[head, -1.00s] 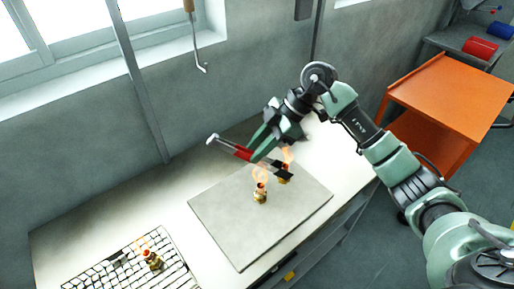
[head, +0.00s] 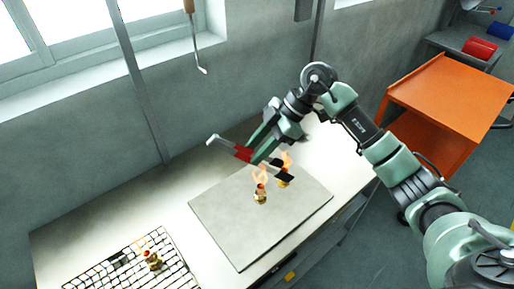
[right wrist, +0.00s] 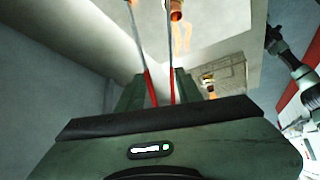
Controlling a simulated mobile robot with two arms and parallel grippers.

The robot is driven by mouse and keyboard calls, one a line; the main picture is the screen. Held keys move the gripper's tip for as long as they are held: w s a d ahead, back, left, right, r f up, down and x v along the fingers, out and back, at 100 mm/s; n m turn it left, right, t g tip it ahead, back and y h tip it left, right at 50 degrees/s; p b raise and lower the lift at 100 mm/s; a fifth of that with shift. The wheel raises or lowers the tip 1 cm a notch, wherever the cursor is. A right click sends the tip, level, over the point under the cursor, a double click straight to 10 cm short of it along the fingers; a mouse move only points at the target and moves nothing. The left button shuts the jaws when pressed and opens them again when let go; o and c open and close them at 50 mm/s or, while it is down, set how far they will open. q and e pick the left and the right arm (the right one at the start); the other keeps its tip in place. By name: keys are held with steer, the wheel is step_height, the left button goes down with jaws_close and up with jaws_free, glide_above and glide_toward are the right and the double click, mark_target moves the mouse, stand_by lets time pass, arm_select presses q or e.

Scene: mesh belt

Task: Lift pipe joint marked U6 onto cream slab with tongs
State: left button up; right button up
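My right gripper (head: 254,152) is shut on red-handled tongs (head: 243,153) above the cream slab (head: 235,240). In the right wrist view the two red handles (right wrist: 172,85) lie between the fingers. One brass pipe joint (head: 260,196) stands on the slab. Another (head: 283,183) is right at the dark end of the tongs, partly covered; I cannot tell whether the tongs grip it. A third (head: 153,262) is on the mesh belt (head: 178,272). Floating orange marks show by the joints, too small to read. In the right wrist view, one joint (right wrist: 176,8) is at the top edge.
The slab lies on a pale bench (head: 95,225) against a grey wall. An orange cart (head: 440,95) stands to the right. A hooked tool (head: 195,45) hangs on the wall. Another arm of mine (right wrist: 298,72) shows at the right wrist view's right edge.

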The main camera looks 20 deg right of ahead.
step_height(320, 180, up, 10)
steer(key=p, duration=0.9)
steer(key=shift+f, duration=0.1)
